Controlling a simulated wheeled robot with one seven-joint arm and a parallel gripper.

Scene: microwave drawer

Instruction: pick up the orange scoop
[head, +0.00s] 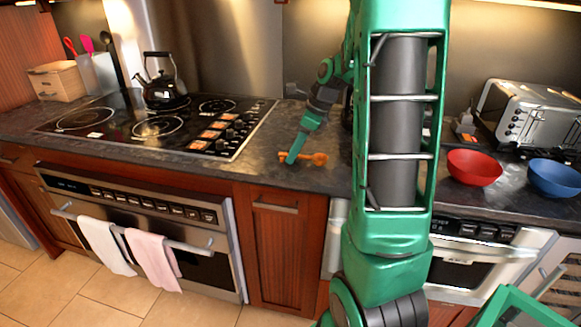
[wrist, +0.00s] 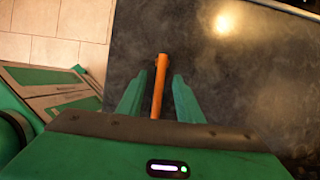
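The orange scoop (head: 317,158) lies on the dark countertop to the right of the cooktop in the head view. In the wrist view its orange handle (wrist: 159,85) runs between the two green fingers of my gripper (wrist: 158,95). There is a visible gap between the handle and each finger, so the gripper is open around it. In the head view my gripper (head: 293,155) points down at the scoop's left part. The near end of the scoop is hidden behind the gripper body in the wrist view.
The cooktop (head: 170,122) with a black kettle (head: 163,85) is to the left. A red bowl (head: 474,167), a blue bowl (head: 554,177) and a toaster (head: 530,113) stand on the right. The counter (head: 245,172) around the scoop is mostly clear, near its front edge.

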